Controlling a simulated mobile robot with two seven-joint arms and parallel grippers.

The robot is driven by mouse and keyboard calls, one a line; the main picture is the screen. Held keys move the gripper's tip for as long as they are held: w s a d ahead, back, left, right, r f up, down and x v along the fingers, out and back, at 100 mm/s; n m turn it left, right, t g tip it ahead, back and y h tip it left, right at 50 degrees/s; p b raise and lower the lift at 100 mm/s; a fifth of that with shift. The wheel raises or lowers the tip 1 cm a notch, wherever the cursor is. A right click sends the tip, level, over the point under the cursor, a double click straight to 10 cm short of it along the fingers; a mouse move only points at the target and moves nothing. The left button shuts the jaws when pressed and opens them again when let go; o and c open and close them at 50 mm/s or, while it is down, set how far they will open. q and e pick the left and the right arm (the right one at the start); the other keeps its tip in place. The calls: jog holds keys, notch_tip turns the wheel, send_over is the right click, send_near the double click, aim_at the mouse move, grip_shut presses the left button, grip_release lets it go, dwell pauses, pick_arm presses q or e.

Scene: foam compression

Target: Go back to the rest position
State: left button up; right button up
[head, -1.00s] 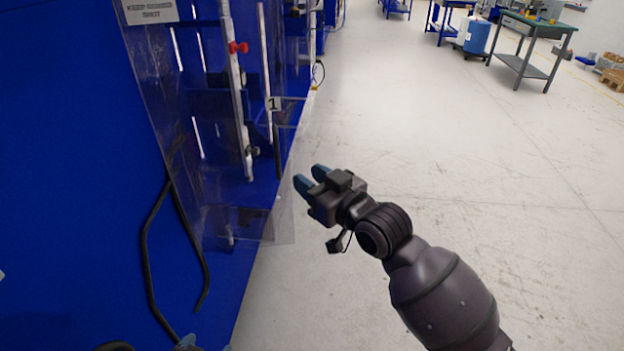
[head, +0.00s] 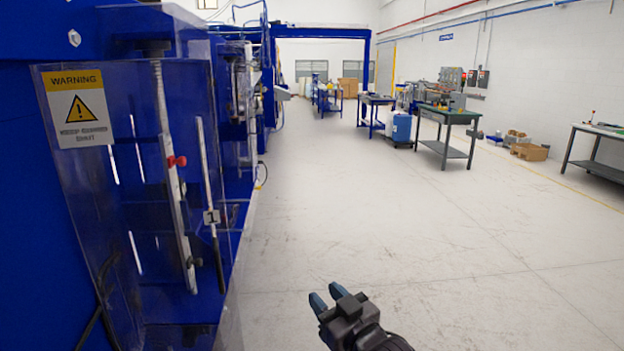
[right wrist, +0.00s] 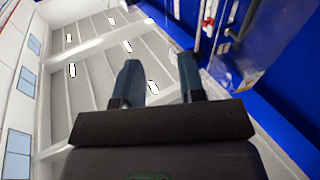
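My right gripper (head: 327,297) is at the bottom middle of the head view, over the bare floor and to the right of the blue machine (head: 25,200). Its two blue-grey fingers stand apart with nothing between them. The right wrist view also shows the right gripper (right wrist: 160,85) open and empty, with the ceiling and the machine's blue side behind it. My left gripper is not in the head view.
A clear guard (head: 150,240) with a warning sign (head: 78,108) stands on the machine's front at left. A green-topped table (head: 447,115) and a blue-and-white drum (head: 401,128) stand farther back.

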jog(key=s+d+f+m+h, duration=0.2)
jog(key=s+d+f+h, duration=0.25)
jog(key=d+f, duration=0.35)
jog(key=s+d+f+m+h, duration=0.25)
jog(key=s+d+f, duration=0.25)
jog(key=d+f, duration=0.35)
jog(key=s+d+f+m+g+h, duration=0.1)
jog(key=s+d+f+g, duration=0.1)
jog(key=s+d+f, duration=0.2)
jog(key=s+d+f+m+g+h, duration=0.1)
jog(key=s+d+f, duration=0.3)
jog(key=s, duration=0.7)
notch_tip(320, 180, down, 2)
jog(key=shift+s+d+f+g+h, duration=0.25)
jog(key=shift+g+h, duration=0.15)
jog(key=shift+h, duration=0.3)
